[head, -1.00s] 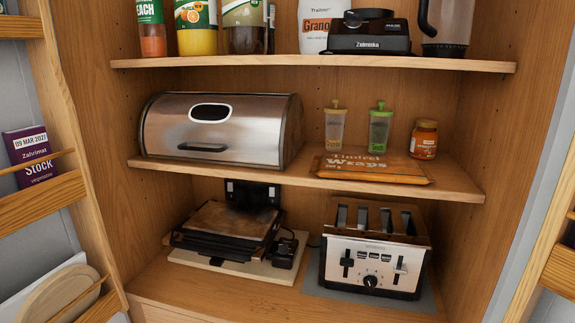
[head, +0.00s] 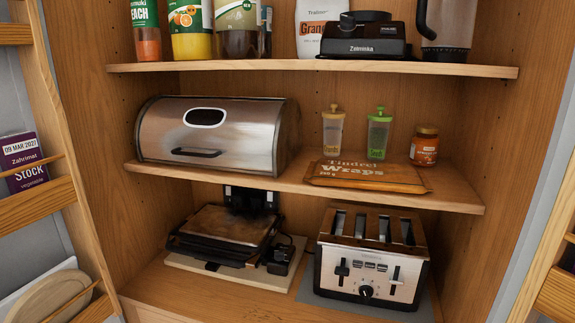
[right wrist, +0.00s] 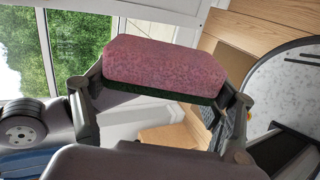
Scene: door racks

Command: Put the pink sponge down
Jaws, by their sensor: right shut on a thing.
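The pink sponge (right wrist: 165,68) shows in the right wrist view, with a dark green scouring layer along its lower side. My right gripper (right wrist: 163,95) is shut on it, one finger at each end, and holds it up clear of any surface. The sponge and both grippers are out of the head view. My left gripper is in neither view.
The head view shows an open wooden cupboard. Its middle shelf (head: 455,197) holds a steel bread bin (head: 240,140), two small bottles, a jar (head: 424,148) and a wraps packet (head: 365,177). Below stand a grill (head: 225,232) and a toaster (head: 368,258). The middle shelf's right front end is bare.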

